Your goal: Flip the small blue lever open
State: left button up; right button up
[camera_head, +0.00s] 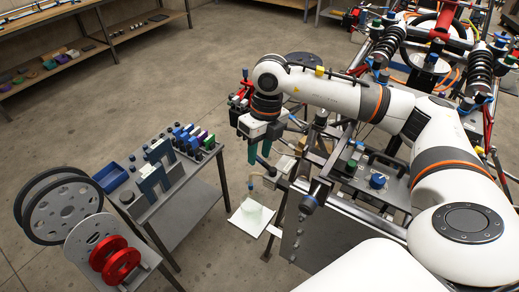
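My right arm comes in from the right, and my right gripper (259,158) hangs down with its two teal fingers a little apart and nothing seen between them. It is left of the tube chassis (345,208), above its side. No part is clearly a small blue lever. The gripper is apart from both. My arm hides part of the chassis. My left gripper is out of view.
A white plate with a pale container (253,212) sits below the gripper. A grey cart (190,207) with blocks and a blue bin (110,177) stands left, beside wheels and red discs (122,264). Shelves (60,70) stand at the back left. Open floor lies between.

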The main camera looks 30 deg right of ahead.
jog(key=shift+r, duration=0.1)
jog(key=shift+d+r, duration=0.1)
jog(key=shift+r, duration=0.25)
notch_tip(320, 180, up, 11)
jog(key=d+b, duration=0.1)
jog(key=b, duration=0.1)
jog(key=shift+w+d, duration=0.15)
jog(key=shift+d, duration=0.2)
